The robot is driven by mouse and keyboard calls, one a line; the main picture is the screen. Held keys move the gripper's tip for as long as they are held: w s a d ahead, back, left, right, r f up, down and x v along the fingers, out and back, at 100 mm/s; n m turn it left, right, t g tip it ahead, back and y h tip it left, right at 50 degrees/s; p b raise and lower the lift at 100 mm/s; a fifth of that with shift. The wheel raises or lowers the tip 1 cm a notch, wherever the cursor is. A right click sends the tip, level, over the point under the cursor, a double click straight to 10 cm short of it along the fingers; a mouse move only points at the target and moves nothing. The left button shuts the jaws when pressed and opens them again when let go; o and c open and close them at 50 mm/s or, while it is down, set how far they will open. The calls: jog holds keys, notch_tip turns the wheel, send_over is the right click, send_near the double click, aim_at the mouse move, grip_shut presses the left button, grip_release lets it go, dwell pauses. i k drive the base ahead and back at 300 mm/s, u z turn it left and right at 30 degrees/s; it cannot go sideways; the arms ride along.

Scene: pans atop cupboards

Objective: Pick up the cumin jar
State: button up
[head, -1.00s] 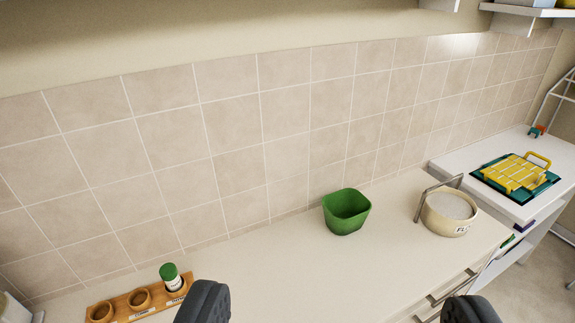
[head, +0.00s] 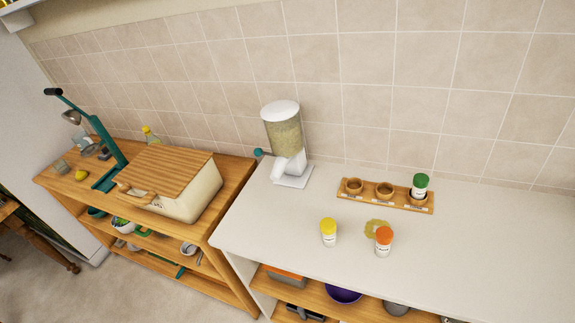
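Two small white spice jars stand upright on the white counter: a yellow-lidded jar (head: 329,233) and an orange-lidded jar (head: 384,242) to its right. A green-lidded jar (head: 420,187) stands in the right hole of a wooden rack (head: 399,205) behind them. The rack's other two holes are empty. The labels are too small to read, so I cannot tell which jar is cumin. My gripper is not in view now.
A dispenser (head: 285,138) stands at the counter's left back. A wooden bench with a wood-lidded bin (head: 190,193) is further left. The counter's right side is clear.

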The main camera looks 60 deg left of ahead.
aim_at(328, 225)
jog(key=u, duration=0.4)
jog(key=k, duration=0.7)
jog(key=u, duration=0.45)
